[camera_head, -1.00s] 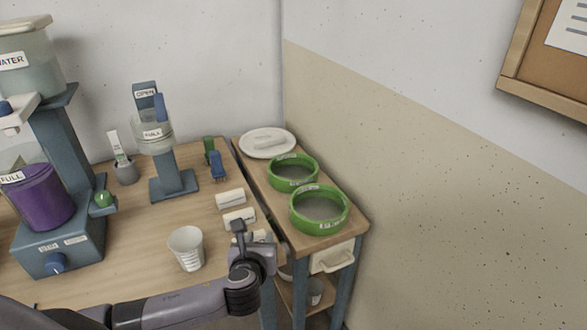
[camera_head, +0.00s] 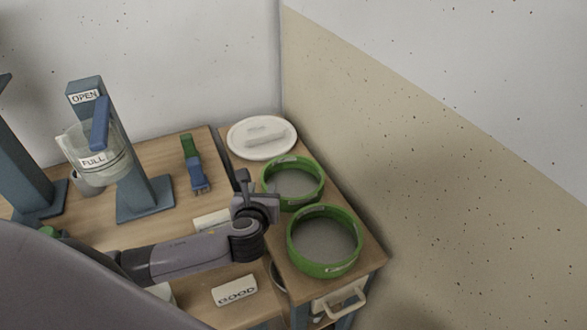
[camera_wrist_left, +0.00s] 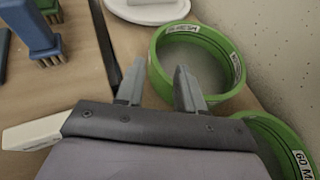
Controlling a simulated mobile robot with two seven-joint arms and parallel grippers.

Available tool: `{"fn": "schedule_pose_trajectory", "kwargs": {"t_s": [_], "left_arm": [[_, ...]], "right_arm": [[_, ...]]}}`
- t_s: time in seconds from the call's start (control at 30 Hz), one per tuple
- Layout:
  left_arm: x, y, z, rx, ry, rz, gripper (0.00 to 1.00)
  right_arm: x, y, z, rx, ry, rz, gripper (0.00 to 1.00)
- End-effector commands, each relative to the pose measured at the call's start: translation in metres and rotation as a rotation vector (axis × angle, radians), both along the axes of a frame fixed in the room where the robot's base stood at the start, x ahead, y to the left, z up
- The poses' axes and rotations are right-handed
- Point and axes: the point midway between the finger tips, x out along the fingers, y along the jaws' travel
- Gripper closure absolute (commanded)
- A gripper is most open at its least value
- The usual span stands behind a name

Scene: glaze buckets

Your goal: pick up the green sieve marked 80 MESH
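Two green sieves stand on the narrow side table. The far sieve (camera_head: 318,187) also shows in the left wrist view (camera_wrist_left: 233,88); its label is too small to read surely. The near sieve (camera_head: 325,270) reads "60 M…" in the left wrist view (camera_wrist_left: 270,128), the rest cut off. My left gripper (camera_head: 243,182) is just left of the far sieve. In the left wrist view its two fingers (camera_wrist_left: 158,88) are apart and empty, with the far sieve's near-left rim appearing between them. I cannot tell their height over the rim. My right gripper is not in view.
A white plate-like lid (camera_head: 262,138) lies behind the far sieve. Blue and green brushes (camera_head: 195,170), a stand with a "FULL" cup (camera_head: 95,150) and a "GOOD" label block (camera_head: 234,291) are on the worktable (camera_head: 190,235). The wall (camera_head: 420,200) is close on the right.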

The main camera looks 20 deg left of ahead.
Motion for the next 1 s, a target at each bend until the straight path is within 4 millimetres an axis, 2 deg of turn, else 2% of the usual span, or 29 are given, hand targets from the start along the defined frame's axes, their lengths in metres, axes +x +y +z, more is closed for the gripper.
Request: {"fn": "schedule_pose_trajectory", "kwargs": {"t_s": [0.23, 0.57, 0.73, 1.0], "left_arm": [[0.004, 0.002, -0.002, 0.0, 0.0, 0.001, 0.62], [0.025, 0.013, -0.013, 0.0, 0.0, 0.002, 0.62], [0.042, 0.024, -0.023, 0.0, 0.0, 0.003, 0.62], [0.057, 0.029, -0.03, 0.0, 0.001, -0.001, 0.62]], "right_arm": [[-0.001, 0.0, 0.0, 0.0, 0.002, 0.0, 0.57], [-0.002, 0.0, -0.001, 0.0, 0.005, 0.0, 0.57], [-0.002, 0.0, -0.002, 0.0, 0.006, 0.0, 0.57], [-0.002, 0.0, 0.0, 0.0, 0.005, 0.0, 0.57]]}}
